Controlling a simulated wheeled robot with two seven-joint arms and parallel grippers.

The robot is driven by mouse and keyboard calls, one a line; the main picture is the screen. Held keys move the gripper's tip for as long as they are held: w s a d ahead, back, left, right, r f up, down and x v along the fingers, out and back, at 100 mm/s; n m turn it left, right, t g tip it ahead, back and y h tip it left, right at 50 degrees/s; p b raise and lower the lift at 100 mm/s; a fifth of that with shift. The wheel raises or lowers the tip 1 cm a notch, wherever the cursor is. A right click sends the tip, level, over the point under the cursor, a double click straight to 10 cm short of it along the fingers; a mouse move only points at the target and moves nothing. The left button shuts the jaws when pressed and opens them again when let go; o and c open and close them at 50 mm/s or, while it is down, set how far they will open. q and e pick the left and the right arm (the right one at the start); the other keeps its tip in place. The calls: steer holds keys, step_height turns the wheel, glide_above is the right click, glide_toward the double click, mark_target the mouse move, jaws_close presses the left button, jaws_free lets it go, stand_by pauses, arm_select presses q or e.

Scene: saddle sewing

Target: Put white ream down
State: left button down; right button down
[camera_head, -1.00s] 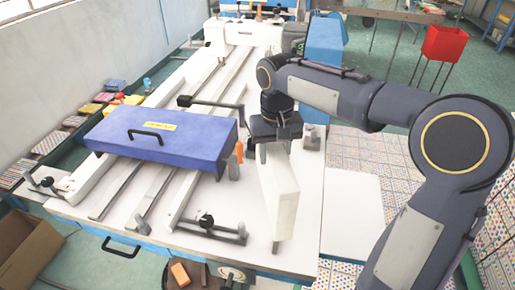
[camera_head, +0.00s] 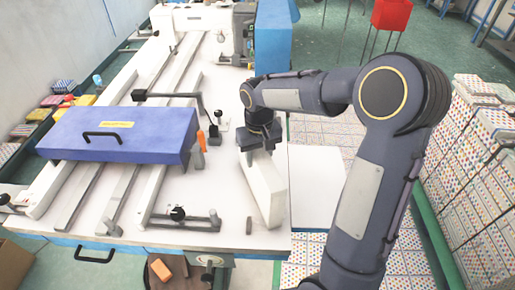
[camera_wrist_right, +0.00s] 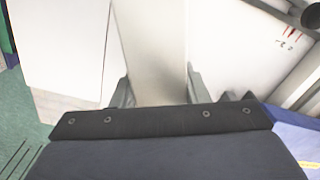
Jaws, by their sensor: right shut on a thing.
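The white ream (camera_head: 265,188) stands on its long narrow edge at the right side of the white machine table (camera_head: 225,225). My right gripper (camera_head: 259,147) is above its far end and shut on it. In the right wrist view the ream (camera_wrist_right: 152,45) runs up between the two fingers (camera_wrist_right: 158,92). Its lower edge looks at or very near the table top; I cannot tell if it touches. My left gripper is not in view.
A blue cover with a black handle (camera_head: 120,135) lies left of the ream. A clamp bar (camera_head: 185,218) is in front of it. A white side shelf (camera_head: 318,185) to its right is bare. Stacks of patterned paper (camera_head: 480,150) stand at far right.

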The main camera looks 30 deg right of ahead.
stand_by(0.3)
steer(key=c, duration=1.3)
jaws_free()
steer(key=shift+f, duration=0.2)
steer(key=o, duration=0.5)
steer(key=shift+r, duration=0.1)
step_height(320, 180, up, 11)
steer(key=shift+f, duration=0.1)
steer(key=shift+s+r, duration=0.2)
steer(key=shift+r, duration=0.45)
steer(key=s+t, duration=0.1)
steer(key=s, duration=0.3)
steer(key=s+a+t+y, duration=0.1)
steer(key=s, duration=0.3)
steer(key=s+y, duration=0.1)
steer(key=s, duration=0.3)
steer(key=shift+s+a+f+t, duration=0.1)
steer(key=shift+a+f+t, duration=0.05)
steer(key=shift+a+t, duration=0.25)
steer(key=shift+s+a+f+t+y, duration=0.4)
steer(key=shift+s+a+f, duration=0.45)
steer(key=shift+s, duration=0.7)
steer(key=shift+s+a+f+t+y, duration=0.2)
steer(key=shift+s+a+f+t, duration=0.45)
steer(key=shift+s+f, duration=0.65)
steer(key=shift+s+a+f+t+y, duration=0.35)
steer(key=shift+s+a+f, duration=0.4)
steer(key=shift+s, duration=1)
